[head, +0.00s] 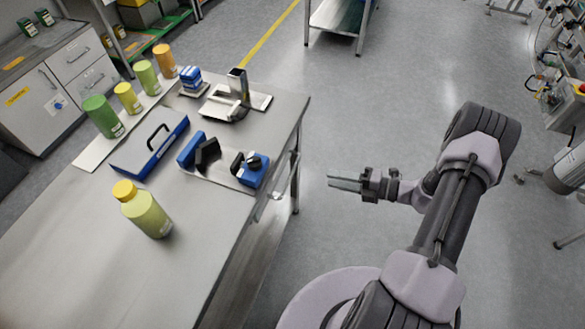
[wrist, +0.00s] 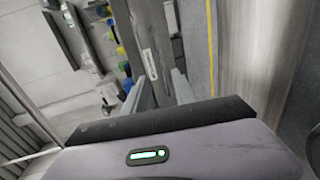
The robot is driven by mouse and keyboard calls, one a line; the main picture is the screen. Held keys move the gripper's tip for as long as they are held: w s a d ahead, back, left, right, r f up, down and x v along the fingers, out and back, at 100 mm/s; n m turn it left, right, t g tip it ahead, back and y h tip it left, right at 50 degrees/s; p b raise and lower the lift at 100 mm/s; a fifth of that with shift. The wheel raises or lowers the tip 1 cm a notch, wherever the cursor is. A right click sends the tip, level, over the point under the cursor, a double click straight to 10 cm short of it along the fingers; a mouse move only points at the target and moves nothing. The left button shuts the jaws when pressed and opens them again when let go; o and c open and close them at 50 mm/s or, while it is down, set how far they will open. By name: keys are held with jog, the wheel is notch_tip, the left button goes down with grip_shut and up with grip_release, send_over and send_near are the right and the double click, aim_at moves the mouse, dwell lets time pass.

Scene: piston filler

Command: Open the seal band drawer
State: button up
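My gripper (head: 329,182) is off the right side of the workbench, in free air, pointing left toward the bench. In the wrist view, the two fingers of my gripper (wrist: 162,88) stand apart with nothing between them. A drawer handle (head: 279,192) shows below the bench's right edge in the head view, left of my gripper and apart from it. The drawer front is seen at a steep angle and is mostly hidden under the bench top. In the wrist view, a grey front with a pale label (wrist: 150,64) lies beyond the fingers.
The floor around my gripper is clear.

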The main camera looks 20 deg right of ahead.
aim_at(293, 171)
jog(key=b+x, duration=0.3)
jog(key=x, duration=1.1)
jog(key=shift+w+a+f, duration=0.1)
jog(key=shift+c, duration=0.2)
grip_shut()
dwell(0.5)
